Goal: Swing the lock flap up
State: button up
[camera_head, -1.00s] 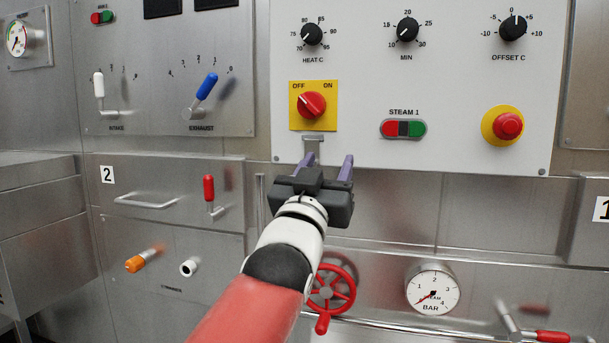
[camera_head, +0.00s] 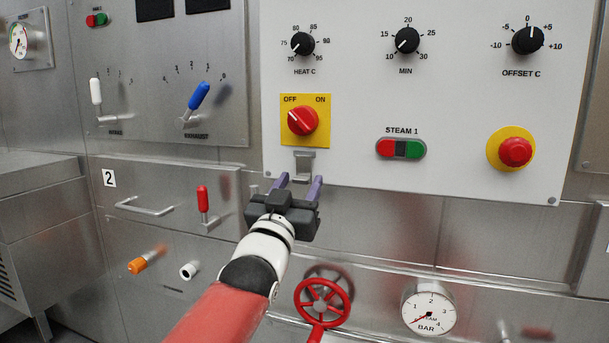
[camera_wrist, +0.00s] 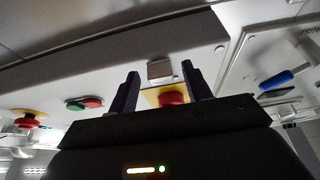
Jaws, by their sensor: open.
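The lock flap (camera_head: 304,163) is a small grey metal plate hanging below the yellow OFF/ON plate (camera_head: 321,128) with its red rotary switch (camera_head: 302,120). The switch's white mark points up-left, towards OFF. My gripper (camera_head: 299,183) is open and empty, its two purple fingers pointing up at the panel's lower edge, just below the flap in the head view. In the wrist view the flap (camera_wrist: 160,69) shows between the open fingers (camera_wrist: 160,80), with the red switch beyond it. I cannot tell whether a finger touches the flap.
A red and green STEAM 1 button pair (camera_head: 401,148) and a red emergency button (camera_head: 515,151) sit to the right. A red handwheel (camera_head: 322,303) is below my gripper. A red-handled lever (camera_head: 203,199) is to the left.

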aim_at(303, 170)
jog(key=shift+c, duration=0.4)
jog(key=c, duration=0.9)
jog(key=g+p, duration=0.1)
jog(key=p, duration=0.1)
jog(key=s+r+g+p, duration=0.1)
jog(key=shift+a+r+y+p, duration=0.25)
jog(key=shift+r+y+p, duration=0.05)
jog(key=shift+y+p, duration=0.1)
jog(key=g, duration=0.1)
jog(key=s+r+g+y+p, duration=0.1)
jog(key=g, duration=0.1)
jog(key=shift+a+r+g, duration=0.15)
jog(key=shift+g, duration=0.15)
jog(key=shift+r+g+y+p, duration=0.1)
jog(key=shift+r+g+y, duration=0.65)
jog(key=shift+g, duration=0.9)
jog(key=shift+r+g+y+p, duration=0.15)
jog(key=shift+r+g+y, duration=0.55)
jog(key=shift+g, duration=1)
jog(key=shift+r+g+y+p, duration=0.1)
jog(key=shift+r+g+y, duration=0.35)
jog(key=shift+r+g, duration=0.9)
jog(key=shift+f+g, duration=0.25)
jog(key=shift+g, duration=0.25)
